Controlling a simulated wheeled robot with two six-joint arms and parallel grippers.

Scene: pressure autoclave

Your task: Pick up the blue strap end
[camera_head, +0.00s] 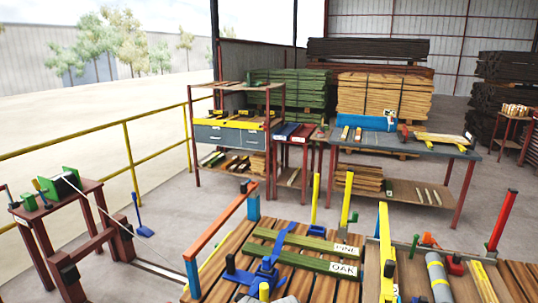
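Neither of my grippers shows in the head view. A blue, branching piece (266,271) lies across two green boards on the slatted wooden bench at the bottom middle; I cannot tell whether it is the blue strap or where its end is. One green board is labelled PINE (300,240), the other OAK (305,262). A long orange bar (217,230) with blue end posts runs along the bench's left edge.
Yellow posts (316,202) and a yellow upright (385,250) rise from the bench. A worktable (420,150) and lumber stacks (385,95) stand behind. A yellow railing (132,165) and open floor lie left.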

